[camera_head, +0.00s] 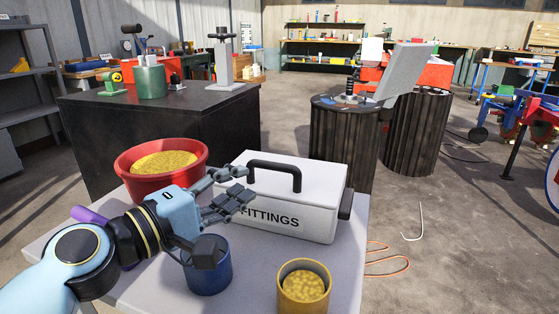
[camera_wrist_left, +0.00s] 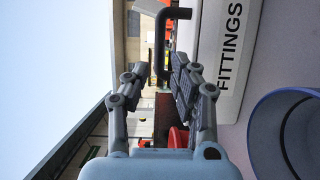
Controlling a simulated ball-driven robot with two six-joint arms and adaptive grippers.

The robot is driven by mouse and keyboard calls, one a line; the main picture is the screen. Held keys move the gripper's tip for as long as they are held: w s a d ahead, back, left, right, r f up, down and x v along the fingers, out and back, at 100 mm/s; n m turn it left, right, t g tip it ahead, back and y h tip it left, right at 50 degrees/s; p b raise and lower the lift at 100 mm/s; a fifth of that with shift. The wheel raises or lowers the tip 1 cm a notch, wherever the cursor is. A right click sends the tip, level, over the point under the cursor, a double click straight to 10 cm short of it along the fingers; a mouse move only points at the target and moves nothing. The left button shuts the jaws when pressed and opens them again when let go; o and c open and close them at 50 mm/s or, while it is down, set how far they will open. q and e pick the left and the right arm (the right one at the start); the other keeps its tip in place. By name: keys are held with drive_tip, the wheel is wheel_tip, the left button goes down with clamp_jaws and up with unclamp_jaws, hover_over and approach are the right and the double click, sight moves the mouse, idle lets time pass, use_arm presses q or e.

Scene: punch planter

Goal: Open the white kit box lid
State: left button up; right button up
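The white kit box (camera_head: 318,222), marked FITTINGS, stands on the light table with its lid (camera_head: 318,172) closed. A black arched handle (camera_head: 275,165) is on top of the lid, and a black part sits at the box's right end. My left gripper (camera_head: 243,184) is at the box's left end, its fingers spread and empty. In the left wrist view the gripper (camera_wrist_left: 159,78) shows open, with the handle (camera_wrist_left: 160,42) just beyond the fingertips and the white box (camera_wrist_left: 236,50) to the right. My right gripper is not in view.
A red bowl (camera_head: 133,183) of yellow pieces stands behind my left wrist. A blue cup (camera_head: 208,272) and a yellow-brown cup (camera_head: 303,302) stand in front of the box. A purple object (camera_head: 88,214) lies partly behind my arm. A dark workbench (camera_head: 170,130) is behind.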

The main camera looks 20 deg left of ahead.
sight(270, 168)
use_arm(q)
drive_tip(key=x, duration=0.4)
drive_tip(key=shift+r, duration=0.2)
drive_tip(key=x, duration=0.3)
drive_tip(key=shift+w+d+f, duration=0.15)
drive_tip(key=shift+w+d, duration=0.05)
drive_tip(key=shift+w, duration=0.15)
drive_tip(key=shift+w+d, duration=0.15)
drive_tip(key=shift+w, duration=0.3)
drive_tip(key=c, duration=0.5)
clamp_jaws()
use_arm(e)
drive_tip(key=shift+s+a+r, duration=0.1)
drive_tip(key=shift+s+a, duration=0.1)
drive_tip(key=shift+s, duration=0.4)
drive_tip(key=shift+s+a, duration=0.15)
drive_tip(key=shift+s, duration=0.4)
